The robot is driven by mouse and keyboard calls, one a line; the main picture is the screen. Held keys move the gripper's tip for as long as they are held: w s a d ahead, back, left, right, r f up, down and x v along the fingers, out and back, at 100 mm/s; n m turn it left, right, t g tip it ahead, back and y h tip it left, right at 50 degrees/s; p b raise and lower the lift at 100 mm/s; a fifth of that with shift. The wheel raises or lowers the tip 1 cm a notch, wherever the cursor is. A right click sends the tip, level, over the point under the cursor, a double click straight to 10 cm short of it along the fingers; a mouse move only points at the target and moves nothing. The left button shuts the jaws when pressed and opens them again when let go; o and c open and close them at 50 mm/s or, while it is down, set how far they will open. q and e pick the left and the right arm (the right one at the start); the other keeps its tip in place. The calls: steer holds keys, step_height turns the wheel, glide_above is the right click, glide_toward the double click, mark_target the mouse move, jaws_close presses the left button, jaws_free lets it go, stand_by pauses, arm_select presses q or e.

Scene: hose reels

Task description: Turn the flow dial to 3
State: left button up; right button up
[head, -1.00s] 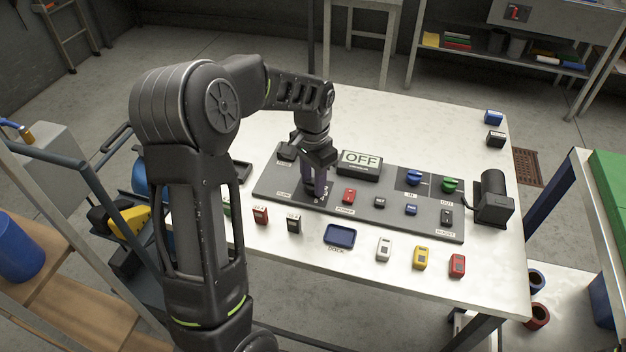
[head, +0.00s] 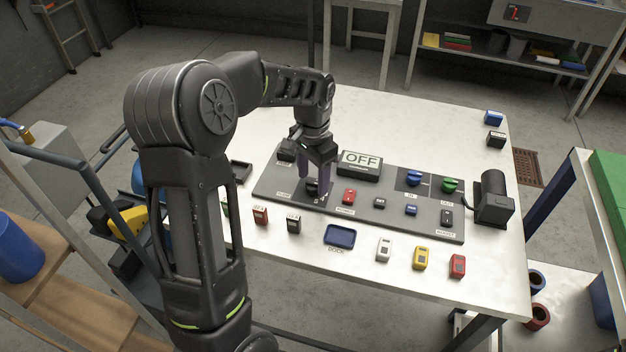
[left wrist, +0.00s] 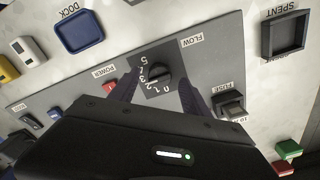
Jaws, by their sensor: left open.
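The flow dial (head: 312,187) is a black knob on a dark square plate of the grey panel. In the left wrist view the dial (left wrist: 160,77) shows between my fingers, with numbers 0 to 5 around one side. Its light mark lies near 2 and 3; I cannot tell exactly which number it meets. My left gripper (head: 315,176) is open above the dial, one finger to each side. In the left wrist view the open gripper's fingers (left wrist: 158,92) stand apart from the knob. My right gripper is not in view.
The panel (head: 270,187) also carries a display (head: 360,163) reading OFF, a red power switch (head: 349,196), and blue (head: 414,178) and green (head: 450,185) knobs. A blue dock tray (head: 340,235) and several small coloured blocks lie in front. A black cylinder (head: 493,195) stands at right.

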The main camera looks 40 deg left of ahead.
mark_target(313, 183)
arm_select(q)
step_height(313, 183, up, 6)
steer(key=shift+r, duration=0.2)
stand_by(0.6)
